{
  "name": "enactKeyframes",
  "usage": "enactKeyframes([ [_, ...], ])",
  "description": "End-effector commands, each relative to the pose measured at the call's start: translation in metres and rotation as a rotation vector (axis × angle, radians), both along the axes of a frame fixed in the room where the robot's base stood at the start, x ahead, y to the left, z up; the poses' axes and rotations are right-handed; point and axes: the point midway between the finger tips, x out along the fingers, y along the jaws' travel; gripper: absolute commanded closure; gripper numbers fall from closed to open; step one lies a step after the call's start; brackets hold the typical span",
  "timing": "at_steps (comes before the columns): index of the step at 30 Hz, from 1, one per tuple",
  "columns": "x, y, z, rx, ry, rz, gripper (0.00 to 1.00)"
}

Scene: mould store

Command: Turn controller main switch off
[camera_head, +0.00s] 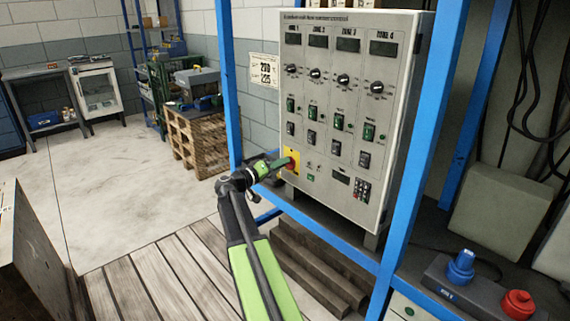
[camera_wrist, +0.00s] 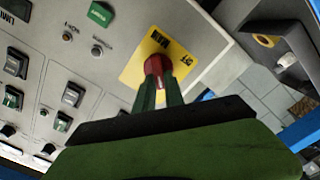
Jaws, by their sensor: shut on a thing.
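The controller (camera_head: 348,22) is a light grey box with four zone columns, inside a blue frame. Its main switch (camera_wrist: 157,65) is a red knob on a yellow plate (camera_wrist: 184,62) at the panel's lower left in the head view. In the head view my gripper (camera_head: 288,163) reaches the yellow plate from the left and partly covers the red knob. In the wrist view my gripper (camera_wrist: 158,88) has its two green fingers shut on the red knob, one on each side. The fingers hide part of the knob, and the plate's lettering is too small to read surely.
A blue post (camera_head: 228,90) stands left of the controller, another (camera_head: 425,150) to its right. Blue and red plugs (camera_head: 461,266) sit on the right shelf. Wooden beams (camera_head: 318,270) lie below. Pallets (camera_head: 197,142) stand behind; the floor at left is clear.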

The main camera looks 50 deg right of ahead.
Motion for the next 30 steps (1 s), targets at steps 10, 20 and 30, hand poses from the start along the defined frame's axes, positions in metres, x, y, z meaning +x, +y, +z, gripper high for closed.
enactKeyframes([
  [10,0.0031,0.0017,-0.0046,0.024,0.323,0.002,1.0],
  [20,0.0041,0.0014,-0.0076,0.042,0.57,0.004,1.0],
  [30,0.0044,0.0013,-0.0092,0.05,0.698,0.005,1.0],
])
